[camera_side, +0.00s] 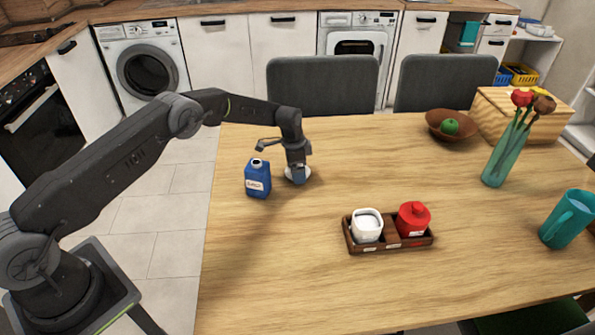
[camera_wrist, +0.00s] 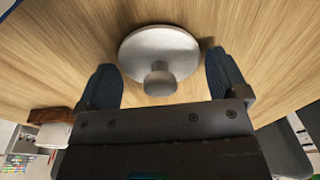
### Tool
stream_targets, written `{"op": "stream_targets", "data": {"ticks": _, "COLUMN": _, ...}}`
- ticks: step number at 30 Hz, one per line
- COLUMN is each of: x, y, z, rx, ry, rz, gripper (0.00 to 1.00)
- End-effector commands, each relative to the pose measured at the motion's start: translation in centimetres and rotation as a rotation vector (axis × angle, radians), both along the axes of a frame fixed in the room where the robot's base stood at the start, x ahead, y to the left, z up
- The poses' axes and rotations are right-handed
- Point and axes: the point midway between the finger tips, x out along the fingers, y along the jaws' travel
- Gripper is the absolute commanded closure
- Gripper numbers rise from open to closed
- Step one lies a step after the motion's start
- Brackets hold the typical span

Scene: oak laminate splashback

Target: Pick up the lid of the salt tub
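A round white lid with a knob (camera_wrist: 160,48) lies flat on the table, knob up. In the side view its pale rim (camera_side: 305,176) shows partly behind my gripper (camera_side: 297,168). My gripper (camera_wrist: 161,66) is open, with one dark blue finger on each side of the lid's knob and a gap on both sides. It holds nothing. An open white tub (camera_side: 367,224) with white contents stands in the left part of a brown tray (camera_side: 391,247). The tray's labels are too small to read.
A red lidded tub (camera_side: 413,219) stands in the same tray. A blue container (camera_side: 257,180) stands close left of my gripper. A brown bowl (camera_side: 433,121), a teal vase (camera_side: 500,160) and a teal mug (camera_side: 566,222) are farther right. The table's left front is clear.

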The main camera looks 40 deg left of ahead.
Motion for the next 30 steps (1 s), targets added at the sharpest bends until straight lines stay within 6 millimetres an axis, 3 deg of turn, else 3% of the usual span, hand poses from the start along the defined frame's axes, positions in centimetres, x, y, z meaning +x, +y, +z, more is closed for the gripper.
{"op": "stream_targets", "data": {"ticks": 11, "x": 0.0, "y": 0.0, "z": 0.0, "rx": 0.0, "ry": 0.0, "rz": 0.0, "gripper": 0.43}}
{"op": "stream_targets", "data": {"ticks": 23, "x": 0.1, "y": 0.0, "z": 1.0, "rx": 0.001, "ry": -0.001, "rz": 0.0, "gripper": 0.43}}
{"op": "stream_targets", "data": {"ticks": 29, "x": 0.1, "y": 0.0, "z": 4.4, "rx": 0.001, "ry": -0.003, "rz": 0.0, "gripper": 0.43}}
{"op": "stream_targets", "data": {"ticks": 30, "x": -0.4, "y": 0.9, "z": 4.8, "rx": 0.002, "ry": 0.003, "rz": 0.005, "gripper": 0.43}}
